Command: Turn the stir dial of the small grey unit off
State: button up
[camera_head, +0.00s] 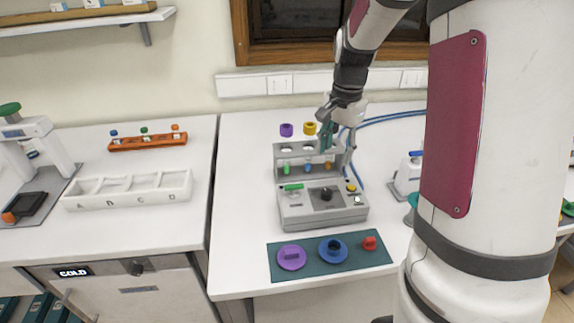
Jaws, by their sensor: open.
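The small grey unit (290,212) stands on the white bench in the middle. On its sloped front are a black dial (326,194), a green bar-shaped control (293,187), a yellow knob (352,188) and a small white button (358,200). Any labels are too small to read, and I cannot tell the dial's setting. My gripper (326,138) is open, above the back right of the unit, beside its raised rack. It is behind and above the black dial and apart from it. The arm hides part of the rack's right side.
A green mat (313,264) with purple, blue and red pieces lies in front of the unit. Purple (287,130) and yellow (310,128) rings show behind it. Left are a white lettered tray (128,190), an orange rack (147,142) and a "COLD" panel (73,272). Blue tubing runs behind.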

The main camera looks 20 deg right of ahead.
aim_at(327, 192)
jog(key=shift+m, duration=0.3)
jog(key=f, duration=0.5)
jog(key=w+f+p, duration=0.1)
jog(key=f, duration=0.4)
jog(key=f+p, duration=0.1)
jog(key=f, duration=0.4)
jog(key=shift+w+d, duration=0.1)
jog(key=shift+w, duration=0.15)
grip_shut()
